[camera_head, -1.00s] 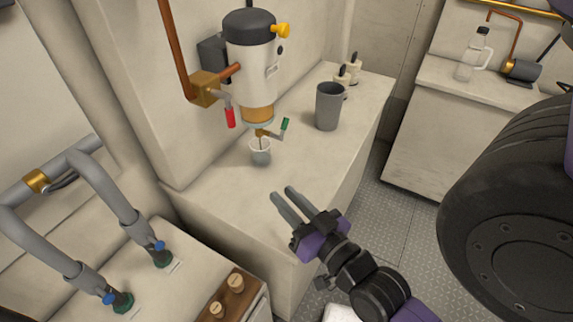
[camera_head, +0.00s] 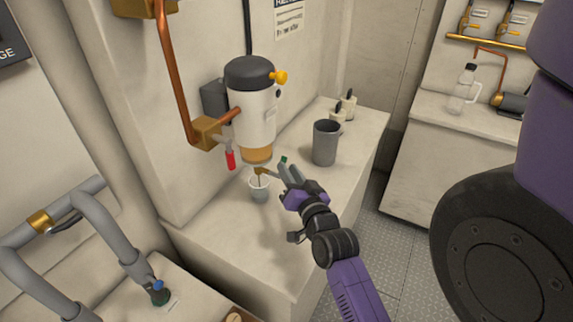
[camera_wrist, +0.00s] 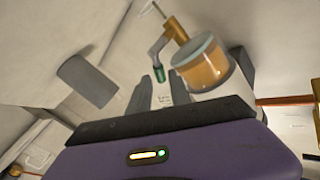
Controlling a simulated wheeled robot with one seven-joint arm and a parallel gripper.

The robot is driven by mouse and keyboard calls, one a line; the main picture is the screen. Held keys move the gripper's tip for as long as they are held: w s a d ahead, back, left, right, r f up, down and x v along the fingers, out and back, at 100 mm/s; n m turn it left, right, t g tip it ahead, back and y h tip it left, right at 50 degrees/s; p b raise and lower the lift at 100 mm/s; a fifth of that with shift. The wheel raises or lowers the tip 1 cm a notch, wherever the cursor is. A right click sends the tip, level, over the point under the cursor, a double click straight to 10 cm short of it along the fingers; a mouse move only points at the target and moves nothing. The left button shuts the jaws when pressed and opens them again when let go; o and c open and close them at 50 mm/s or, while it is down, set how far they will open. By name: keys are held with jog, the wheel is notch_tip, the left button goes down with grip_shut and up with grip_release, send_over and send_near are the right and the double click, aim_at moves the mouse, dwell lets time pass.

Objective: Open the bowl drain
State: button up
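The filter (camera_head: 251,110) is a white canister with a black cap, fixed to the wall. Its amber bowl (camera_head: 257,155) is at the bottom and shows large in the wrist view (camera_wrist: 207,66). The brass drain (camera_head: 261,170) under the bowl has a lever with a green handle (camera_head: 284,159). In the wrist view the green handle (camera_wrist: 160,74) lies just ahead of the fingertips, roughly in line with the gap between them. My gripper (camera_head: 287,168) is open and empty, close to the handle; contact cannot be told. A small clear cup (camera_head: 259,188) stands below the drain.
A grey beaker (camera_head: 326,143) stands on the counter to the right, with small white bottles (camera_head: 345,105) behind it. A red-handled valve (camera_head: 230,158) and copper pipe (camera_head: 168,80) are left of the filter. The counter's front is clear (camera_head: 225,235).

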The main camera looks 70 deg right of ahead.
jog(key=shift+x, duration=1.1)
grip_shut()
jog(key=shift+f, duration=0.1)
jog(key=n+t+b, duration=0.1)
jog(key=n+b, duration=0.1)
jog(key=b, duration=0.2)
jog(key=a+n+t+h+b, duration=0.1)
jog(key=n+t+b, duration=0.1)
jog(key=b, duration=0.2)
jog(key=a+n+t+b, duration=0.1)
jog(key=n+b, duration=0.2)
jog(key=b, duration=0.1)
jog(key=shift+w+a+f+h, duration=0.1)
jog(key=shift+w+h, duration=0.2)
jog(key=shift+h, duration=0.1)
jog(key=shift+t+b, duration=0.3)
